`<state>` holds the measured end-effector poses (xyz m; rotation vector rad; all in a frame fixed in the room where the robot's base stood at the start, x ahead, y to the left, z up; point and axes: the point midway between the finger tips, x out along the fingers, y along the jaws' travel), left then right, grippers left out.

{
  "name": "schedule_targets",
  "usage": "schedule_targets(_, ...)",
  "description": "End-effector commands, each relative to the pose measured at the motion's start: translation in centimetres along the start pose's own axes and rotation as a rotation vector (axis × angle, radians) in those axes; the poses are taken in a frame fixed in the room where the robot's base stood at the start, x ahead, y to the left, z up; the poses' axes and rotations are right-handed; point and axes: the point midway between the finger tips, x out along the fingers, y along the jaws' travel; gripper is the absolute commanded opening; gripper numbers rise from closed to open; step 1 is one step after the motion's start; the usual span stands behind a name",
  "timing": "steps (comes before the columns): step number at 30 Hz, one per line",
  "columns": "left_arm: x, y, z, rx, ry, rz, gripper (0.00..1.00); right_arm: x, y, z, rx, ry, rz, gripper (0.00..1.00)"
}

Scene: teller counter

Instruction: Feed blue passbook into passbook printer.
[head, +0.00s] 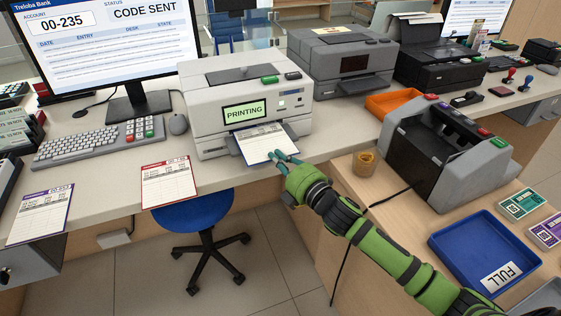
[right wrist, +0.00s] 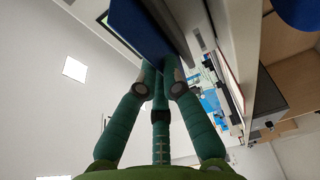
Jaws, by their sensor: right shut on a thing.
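The light grey passbook printer (head: 205,105) stands on the counter, its green screen reading PRINTING. The blue passbook (head: 262,144) lies at the printer's front slot, open page up, with its outer part sticking out over the dark tray. My right gripper (head: 287,156) is shut on the passbook's near edge, in front of the slot. In the right wrist view the fingers (right wrist: 159,80) close on the blue cover (right wrist: 138,28), beside the printer's body. How deep the passbook sits in the slot is hidden. My left gripper is not in view.
A red-edged passbook (head: 168,184) and a purple-edged one (head: 40,214) lie at the counter's front edge. A grey banknote machine (head: 430,170) and blue tray (head: 450,246) stand right.

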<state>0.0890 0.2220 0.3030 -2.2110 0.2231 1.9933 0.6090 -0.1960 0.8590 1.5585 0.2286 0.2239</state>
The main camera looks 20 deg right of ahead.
Motion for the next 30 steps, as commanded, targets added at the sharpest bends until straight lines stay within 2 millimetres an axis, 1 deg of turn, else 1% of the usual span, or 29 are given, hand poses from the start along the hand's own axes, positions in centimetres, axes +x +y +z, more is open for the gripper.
schedule_targets(11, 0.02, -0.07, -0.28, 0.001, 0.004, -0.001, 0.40, 0.13, 0.00, 0.02, 0.001, 0.000, 0.000, 0.00)
schedule_targets(12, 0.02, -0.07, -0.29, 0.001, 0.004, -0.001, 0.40, 0.13, 0.01, 0.02, 0.001, 0.000, 0.000, 0.24)
schedule_targets(13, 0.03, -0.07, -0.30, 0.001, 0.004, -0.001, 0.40, 0.13, 0.01, 0.02, 0.001, 0.000, 0.000, 0.36)
schedule_targets(30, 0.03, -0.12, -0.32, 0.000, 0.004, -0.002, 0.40, 0.11, -0.02, 0.03, 0.000, 0.000, -0.001, 0.36)
